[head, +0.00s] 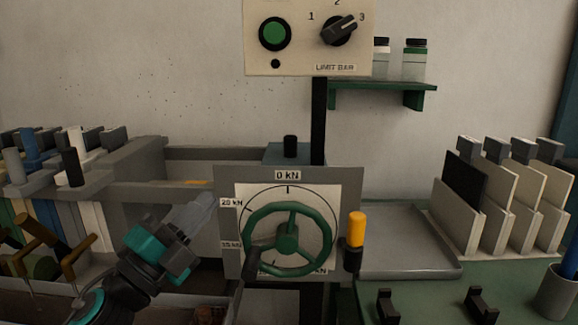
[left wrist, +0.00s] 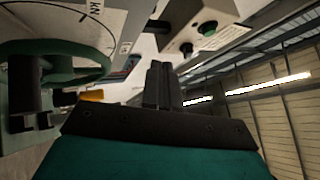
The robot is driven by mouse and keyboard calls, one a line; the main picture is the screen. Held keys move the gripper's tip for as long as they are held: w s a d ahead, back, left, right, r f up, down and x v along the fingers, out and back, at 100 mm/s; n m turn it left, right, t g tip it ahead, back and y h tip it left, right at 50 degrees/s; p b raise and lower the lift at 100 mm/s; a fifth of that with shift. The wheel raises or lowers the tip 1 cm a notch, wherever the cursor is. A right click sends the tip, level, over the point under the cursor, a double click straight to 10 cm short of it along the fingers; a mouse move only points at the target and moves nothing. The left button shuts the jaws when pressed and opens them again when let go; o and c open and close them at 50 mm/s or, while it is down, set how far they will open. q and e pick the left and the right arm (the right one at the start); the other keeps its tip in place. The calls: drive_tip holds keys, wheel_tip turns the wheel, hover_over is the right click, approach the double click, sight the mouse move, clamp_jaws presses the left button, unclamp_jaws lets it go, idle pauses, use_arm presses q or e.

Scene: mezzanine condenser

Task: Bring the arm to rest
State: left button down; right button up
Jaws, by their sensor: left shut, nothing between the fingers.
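My left gripper (head: 196,215) comes in from the lower left in the head view. It is shut and empty, with its fingers pointing up and to the right. It is just left of the gauge panel (head: 229,185) and its green handwheel (head: 287,240). In the left wrist view the closed fingers (left wrist: 162,85) point upward in the middle, and part of the handwheel (left wrist: 75,75) shows at the left. I cannot tell whether the gripper touches the panel. My right gripper is not in view.
A control box (head: 308,60) with a green button and a black selector knob stands above the gauge. A yellow-handled lever (head: 356,229) is right of the handwheel. A flat grey tray (head: 405,272) and upright boards (head: 510,215) are at the right. Grey bins and colored handles crowd the left.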

use_arm(q)
drive_tip(key=s+a+f+n+g+y+p, duration=0.1)
drive_tip(key=s+a+f+n+y, duration=0.15)
drive_tip(key=f+n+y, duration=0.5)
drive_tip(key=s+a+f+n+g+y+p, duration=0.1)
drive_tip(key=s+a+f+n+y, duration=0.15)
drive_tip(key=f+n, duration=0.9)
drive_tip(key=s+f+n+g+y, duration=0.2)
drive_tip(key=s+f+g, duration=0.3)
drive_tip(key=s+f, duration=1)
wheel_tip(320, 180, down, 2)
drive_tip(key=shift+d+f+n+g+p, duration=0.2)
drive_tip(key=shift+d+n+g+p, duration=0.2)
drive_tip(key=shift+n, duration=0.2)
drive_tip(key=shift+w, duration=0.1)
drive_tip(key=shift+a, duration=0.15)
